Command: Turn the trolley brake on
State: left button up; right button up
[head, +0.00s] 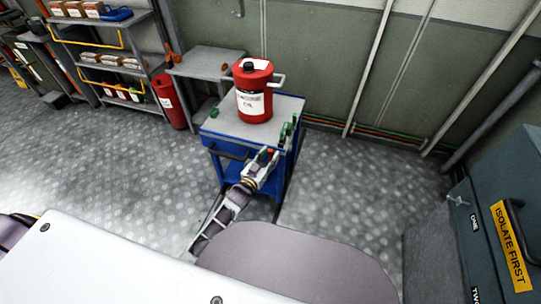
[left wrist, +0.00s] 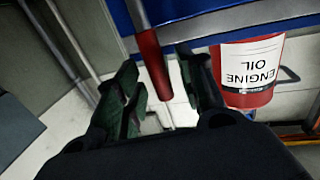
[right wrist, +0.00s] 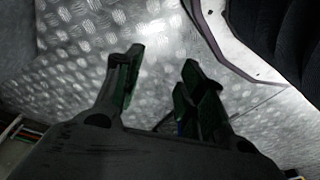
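The blue trolley (head: 232,175) with a grey top stands near the middle of the head view. A red lever handle (left wrist: 152,68) on a grey rod shows against its blue frame in the left wrist view. In the head view a small red spot (head: 271,151) shows by my left gripper (head: 266,158), at the trolley's near right side. In the left wrist view the left gripper's green fingers are open, with the handle between them; whether they touch it I cannot tell. My right gripper (right wrist: 160,60) is open and empty above the floor.
A red engine oil can (head: 253,95) stands on the trolley top. A grey table (head: 210,62), shelves (head: 105,50) and a red cylinder (head: 170,100) stand behind left. A dark cabinet (head: 490,190) is at right. The patterned floor (head: 350,185) right of the trolley is clear.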

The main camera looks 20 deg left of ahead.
pick_arm(q)
jog(key=shift+w+d, duration=0.15)
jog(key=shift+w, duration=0.5)
grip_shut()
